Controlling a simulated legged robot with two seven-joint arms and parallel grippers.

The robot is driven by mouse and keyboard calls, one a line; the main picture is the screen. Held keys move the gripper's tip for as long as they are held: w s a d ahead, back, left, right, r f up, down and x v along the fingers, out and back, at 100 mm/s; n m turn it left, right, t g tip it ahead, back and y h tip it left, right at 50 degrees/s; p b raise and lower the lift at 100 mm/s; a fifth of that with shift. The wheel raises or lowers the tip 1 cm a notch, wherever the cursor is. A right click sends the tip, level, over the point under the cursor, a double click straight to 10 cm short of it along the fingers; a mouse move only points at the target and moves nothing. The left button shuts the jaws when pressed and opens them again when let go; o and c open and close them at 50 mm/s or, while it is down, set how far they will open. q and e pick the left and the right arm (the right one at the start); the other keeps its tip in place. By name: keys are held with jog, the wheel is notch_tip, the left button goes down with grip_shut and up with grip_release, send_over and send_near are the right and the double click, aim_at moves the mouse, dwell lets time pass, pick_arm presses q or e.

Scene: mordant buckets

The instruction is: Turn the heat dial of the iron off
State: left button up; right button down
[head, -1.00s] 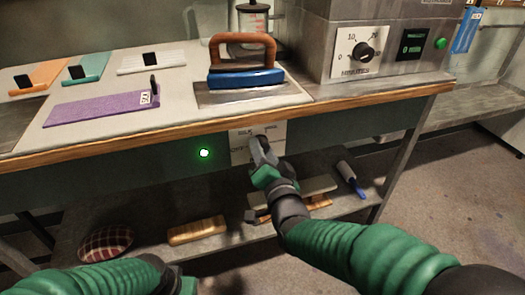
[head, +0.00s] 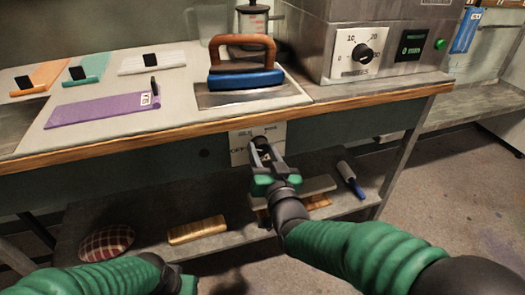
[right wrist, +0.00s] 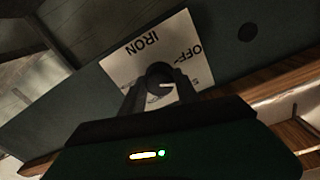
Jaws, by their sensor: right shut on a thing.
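The iron (head: 245,78), with a blue body and brown handle, rests on a metal plate on the table top. Its heat dial (right wrist: 158,76) is a dark knob with a pale pointer mark, on a white plate (right wrist: 125,62) marked IRON and OFF. In the head view the plate (head: 238,157) is on the panel under the table edge. My right gripper (head: 262,150) is shut on the dial, with a finger on either side of it in the right wrist view (right wrist: 160,88). The pointer points toward the OFF side. My left gripper (head: 184,284) is at the bottom edge, its fingers not shown.
The indicator lamp (head: 204,153) left of the plate is dark. A steel unit (head: 400,85) with another dial stands on the right. Coloured swatches lie at the left. A lower shelf holds a wooden block (head: 197,230) and a checked cushion (head: 107,242).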

jog(key=n, duration=0.4)
jog(key=shift+f+n, duration=0.3)
jog(key=shift+n, duration=0.1)
jog(key=shift+n+p, duration=0.45)
jog(key=shift+n, duration=1.15)
jog(key=shift+f, duration=0.1)
jog(key=c, duration=1.1)
grip_release()
jog(key=shift+c, duration=0.2)
jog(key=shift+o, duration=1.1)
jog(key=shift+r, duration=0.2)
